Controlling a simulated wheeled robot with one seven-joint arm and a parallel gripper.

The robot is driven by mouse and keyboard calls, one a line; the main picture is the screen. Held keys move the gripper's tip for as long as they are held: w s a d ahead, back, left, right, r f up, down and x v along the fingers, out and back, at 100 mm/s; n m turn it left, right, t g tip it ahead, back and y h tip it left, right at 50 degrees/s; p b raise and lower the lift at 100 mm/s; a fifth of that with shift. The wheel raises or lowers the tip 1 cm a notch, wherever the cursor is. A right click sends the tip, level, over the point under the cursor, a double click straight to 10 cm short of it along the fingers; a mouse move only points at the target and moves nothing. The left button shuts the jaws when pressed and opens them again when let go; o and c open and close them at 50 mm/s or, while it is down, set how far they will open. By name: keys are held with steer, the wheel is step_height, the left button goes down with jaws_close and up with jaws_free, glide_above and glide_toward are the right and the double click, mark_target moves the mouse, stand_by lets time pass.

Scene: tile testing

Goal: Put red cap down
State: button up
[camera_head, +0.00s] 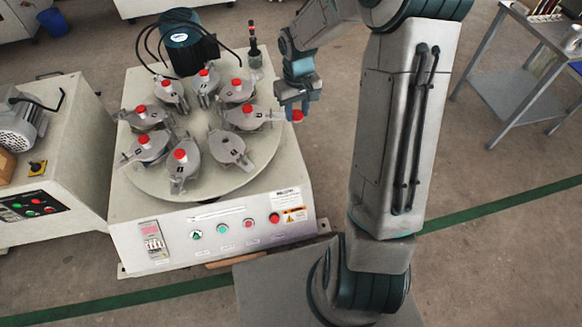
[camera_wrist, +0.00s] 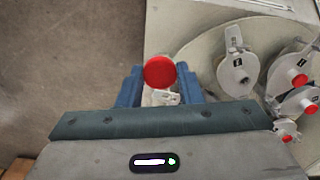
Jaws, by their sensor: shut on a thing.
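The red cap (camera_head: 297,116) is between the fingertips of my gripper (camera_head: 292,104), near the right edge of the white machine (camera_head: 291,157) in the head view. In the wrist view, the round top of the red cap (camera_wrist: 159,72) faces the camera, and the blue fingers of my gripper (camera_wrist: 159,78) are shut on its sides. The cap appears held above the machine's edge; its exact height is hard to tell. One grey jar (camera_head: 228,147) on the turntable has no red cap on top, and it also shows in the wrist view (camera_wrist: 237,72).
Several capped jars (camera_head: 180,163) stand around the round turntable (camera_head: 232,183). Buttons (camera_head: 223,228) line the machine's front. A metal table (camera_head: 530,70) is at right.

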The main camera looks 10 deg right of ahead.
steer(key=s+d+f+n, duration=0.5)
steer(key=f+n, duration=0.4)
steer(key=n, duration=0.3)
steer(key=n+b, duration=0.6)
steer(key=n, duration=0.7)
glide_above(293, 174)
step_height(293, 174, down, 14)
steer(key=shift+f, duration=0.1)
steer(key=shift+f+b, duration=1.3)
steer(key=shift+f, duration=0.6)
steer(key=o, duration=0.9)
steer(key=shift+f, duration=0.1)
